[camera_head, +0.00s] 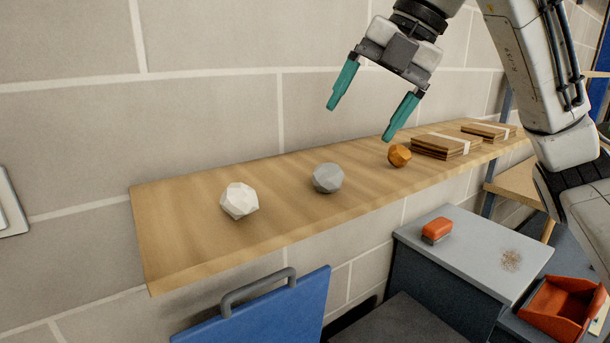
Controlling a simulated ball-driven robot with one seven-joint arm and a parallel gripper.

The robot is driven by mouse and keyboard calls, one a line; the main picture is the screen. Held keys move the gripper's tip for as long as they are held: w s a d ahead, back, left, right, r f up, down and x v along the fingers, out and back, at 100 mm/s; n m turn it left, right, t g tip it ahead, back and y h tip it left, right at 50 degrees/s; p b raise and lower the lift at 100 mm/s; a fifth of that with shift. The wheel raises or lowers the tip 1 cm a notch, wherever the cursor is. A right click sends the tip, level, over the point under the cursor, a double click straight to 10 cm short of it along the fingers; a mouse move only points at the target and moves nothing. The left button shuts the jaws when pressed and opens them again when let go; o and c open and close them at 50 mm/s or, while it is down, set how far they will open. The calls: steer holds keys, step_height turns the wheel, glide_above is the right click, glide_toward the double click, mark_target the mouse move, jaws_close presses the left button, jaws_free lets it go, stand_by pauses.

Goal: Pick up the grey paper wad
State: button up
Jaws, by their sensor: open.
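The grey paper wad (328,178) is a faceted ball on a wooden shelf (185,245) fixed along the wall. A white wad (240,201) lies to its left and an orange-brown wad (399,155) to its right, both apart from it. My gripper (366,120) is open and empty above the shelf, with its two teal fingers spread and pointing down. It is up and to the right of the grey wad in the picture. Its right fingertip appears just above the orange-brown wad. All three wads show in full.
Banded stacks of flat brown cardboard (446,145) lie on the shelf's right part. Below are a blue panel with a grey handle (258,290), and a grey cabinet (470,250) bearing an orange block (436,230). An orange bin (563,308) stands lower right. The shelf's left end is clear.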

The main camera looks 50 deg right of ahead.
mark_target(336, 163)
steer(key=x, duration=0.4)
steer(key=shift+w+f, duration=0.2)
steer(key=shift+d+x, duration=0.15)
steer(key=shift+x, duration=1.2)
steer(key=shift+d+x, duration=0.15)
steer(key=shift+x, duration=1.2)
steer(key=shift+f, duration=0.1)
steer(key=c, duration=1.1)
